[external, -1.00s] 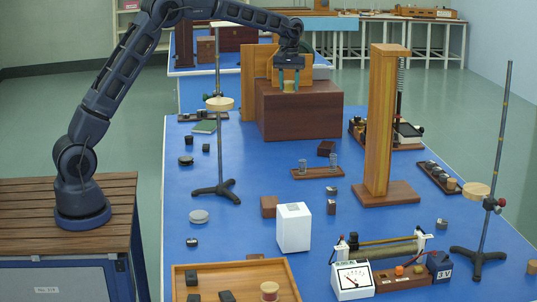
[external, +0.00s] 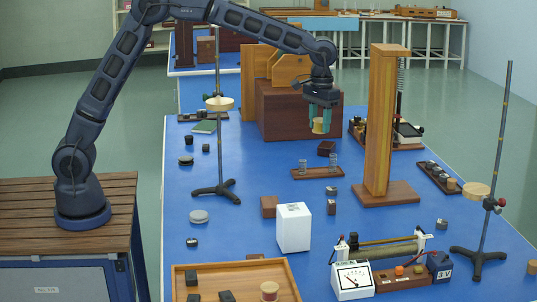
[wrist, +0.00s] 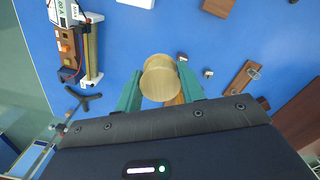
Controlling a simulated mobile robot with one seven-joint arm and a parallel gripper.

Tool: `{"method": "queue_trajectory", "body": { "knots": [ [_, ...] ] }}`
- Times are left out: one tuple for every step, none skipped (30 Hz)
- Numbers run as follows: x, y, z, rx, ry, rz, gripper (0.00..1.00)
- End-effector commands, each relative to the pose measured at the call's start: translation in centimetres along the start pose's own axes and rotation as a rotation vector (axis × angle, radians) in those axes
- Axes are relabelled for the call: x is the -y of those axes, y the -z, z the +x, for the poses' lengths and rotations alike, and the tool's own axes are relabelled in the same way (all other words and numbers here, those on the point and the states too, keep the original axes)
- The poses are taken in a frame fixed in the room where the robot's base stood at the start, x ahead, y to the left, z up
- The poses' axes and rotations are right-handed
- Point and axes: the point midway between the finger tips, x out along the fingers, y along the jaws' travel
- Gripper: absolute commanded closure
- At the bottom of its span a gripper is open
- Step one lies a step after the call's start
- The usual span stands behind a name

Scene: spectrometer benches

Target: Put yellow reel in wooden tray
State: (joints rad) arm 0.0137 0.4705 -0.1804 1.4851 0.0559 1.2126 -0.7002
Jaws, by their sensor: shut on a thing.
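The yellow reel (external: 320,126) is a small pale-yellow spool held between the fingers of my gripper (external: 321,118). In the external view it hangs in the air in front of the dark brown wooden box (external: 274,110), above the blue bench. In the wrist view the reel (wrist: 160,78) sits between the two green fingertips of my gripper (wrist: 160,84), its round end facing the camera. The wooden tray (external: 287,263) is at the bottom of the external view, partly cut off by the frame edge.
A tall wooden pillar (external: 382,125) stands right of my gripper. A stand (external: 219,150) rises at left and another (external: 497,150) at right. A white box (external: 294,227) and a meter (external: 352,281) stand near the tray. Small items are scattered over the blue bench (external: 260,165).

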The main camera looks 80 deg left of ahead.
Motion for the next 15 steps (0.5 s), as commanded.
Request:
{"method": "queue_trajectory", "body": {
  "knots": [
    [-1.7,-1.8,0.0,0.0,0.001,0.04,0.83],
    [-2.6,-2.8,0.1,0.0,0.002,0.063,0.83],
    [-3.7,-4.0,0.1,0.0,0.002,0.093,0.83],
    [-4.6,-5.1,0.1,-0.001,0.003,0.117,0.83],
    [-5.4,-6.1,0.1,-0.002,0.004,0.139,0.83],
    [-6.5,-7.4,0.1,-0.003,0.005,0.169,0.83],
    [-7.3,-8.5,0.2,-0.003,0.006,0.193,0.83],
    [-8.1,-9.6,0.2,-0.003,0.006,0.215,0.83],
    [-9.1,-11.0,0.3,-0.004,0.007,0.245,0.83],
    [-9.8,-12.1,0.3,-0.004,0.007,0.268,0.83],
    [-10.6,-13.2,0.3,-0.005,0.008,0.291,0.83],
    [-11.5,-14.7,0.3,-0.007,0.009,0.322,0.83],
    [-12.1,-15.8,0.3,-0.008,0.01,0.345,0.83],
    [-12.8,-17.1,0.3,-0.009,0.011,0.37,0.83],
    [-13.6,-18.6,0.4,-0.01,0.012,0.401,0.83]
  ]
}}
